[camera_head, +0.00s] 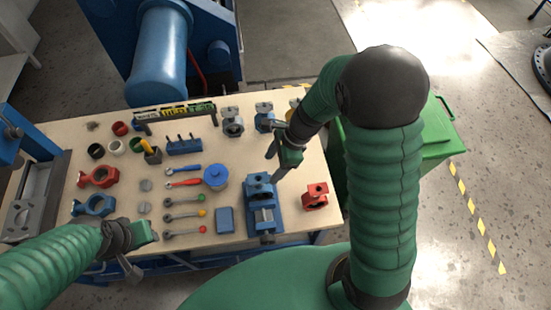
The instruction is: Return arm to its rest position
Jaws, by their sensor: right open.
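My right arm rises at the right and bends over the right part of the workbench (225,158). My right gripper (273,166) is open and empty, above the bench near the blue vise (262,222). A blue valve body (258,185) sits at the top of the vise, apart from the gripper as far as I can tell. My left arm comes in from the lower left. My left gripper (146,248) is at the bench's front edge, and its jaw opening cannot be made out.
A red valve part (316,196) lies right of the vise. Valve bodies (232,121) stand along the back edge. Tools, a blue pot (216,176) and coloured rings fill the left and middle. A green bin (440,140) stands right, partly behind my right arm.

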